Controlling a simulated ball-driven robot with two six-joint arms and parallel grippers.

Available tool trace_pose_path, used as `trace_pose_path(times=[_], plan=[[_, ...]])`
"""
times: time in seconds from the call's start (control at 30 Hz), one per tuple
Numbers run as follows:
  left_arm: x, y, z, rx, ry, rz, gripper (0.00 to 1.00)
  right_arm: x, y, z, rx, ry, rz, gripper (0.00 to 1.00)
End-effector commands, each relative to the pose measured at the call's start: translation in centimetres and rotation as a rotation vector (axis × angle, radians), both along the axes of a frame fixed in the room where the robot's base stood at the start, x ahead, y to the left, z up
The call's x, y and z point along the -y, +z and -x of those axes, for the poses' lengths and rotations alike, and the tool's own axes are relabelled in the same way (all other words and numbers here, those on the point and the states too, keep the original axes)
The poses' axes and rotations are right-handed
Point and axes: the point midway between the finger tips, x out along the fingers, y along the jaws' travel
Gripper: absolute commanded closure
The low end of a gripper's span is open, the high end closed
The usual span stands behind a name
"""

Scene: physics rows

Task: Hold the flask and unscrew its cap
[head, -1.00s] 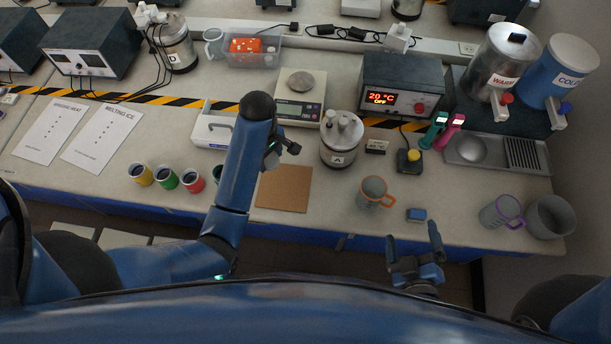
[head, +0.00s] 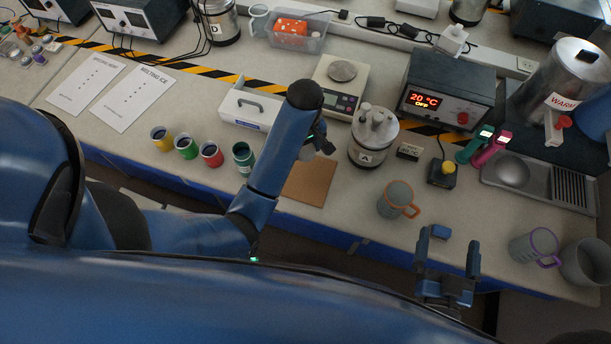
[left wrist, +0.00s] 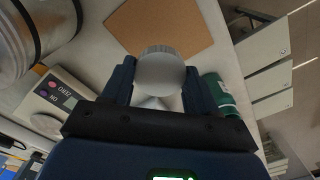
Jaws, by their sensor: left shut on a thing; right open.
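The flask (left wrist: 160,75) shows in the left wrist view as a grey, rounded body with a ridged edge, its cap seemingly towards the camera. It sits between the two fingers of my left gripper (left wrist: 158,88), which is shut on it. In the head view my left gripper (head: 318,146) is beside the brown board (head: 309,182), and my own arm hides most of the flask. My right gripper (head: 446,272) is open and empty, in front of the bench edge, well to the right of the left one.
A metal vessel marked A (head: 373,140) stands just right of my left gripper. A dark green cup (head: 244,156) is to its left. A scale (head: 340,88) stands behind.

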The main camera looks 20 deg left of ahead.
Motion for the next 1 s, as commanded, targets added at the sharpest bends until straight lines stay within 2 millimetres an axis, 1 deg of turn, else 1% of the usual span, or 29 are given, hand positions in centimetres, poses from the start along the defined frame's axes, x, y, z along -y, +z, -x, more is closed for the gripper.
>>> trace_pose_path(times=[0.03,0.1,0.17,0.3,0.4,0.5,0.67,0.9,1.0], plan=[[0.0,-1.8,0.1,-0.004,0.0,-0.001,0.78,0.0,-1.0,0.0,0.0,0.0,0.0,0.02],[0.0,-3.5,0.1,-0.004,0.0,-0.001,0.78,0.0,-1.5,0.0,0.0,0.0,0.001,0.02],[0.0,-4.3,0.1,-0.006,0.001,-0.001,0.78,0.0,-0.7,0.0,0.0,0.0,0.001,0.02],[0.0,-7.3,0.1,-0.005,0.001,-0.001,0.78,0.0,-0.3,0.0,0.0,0.0,0.001,0.02],[0.0,-8.8,0.1,-0.004,0.001,-0.001,0.78,0.0,-0.3,0.0,0.0,0.0,0.002,0.02],[0.0,-9.8,0.0,-0.001,0.001,0.0,0.78,0.0,-0.2,0.0,-0.001,0.0,0.002,0.02],[0.0,-10.6,0.0,-0.001,0.001,0.0,0.78,0.0,-0.2,0.0,-0.001,0.0,0.002,0.02],[0.0,-13.2,0.1,-0.002,0.001,-0.001,0.78,0.0,-0.1,0.0,-0.001,0.0,0.002,0.02],[0.0,-14.0,0.0,-0.001,0.001,-0.001,0.78,0.0,-0.1,0.0,-0.001,0.0,0.002,0.02]])
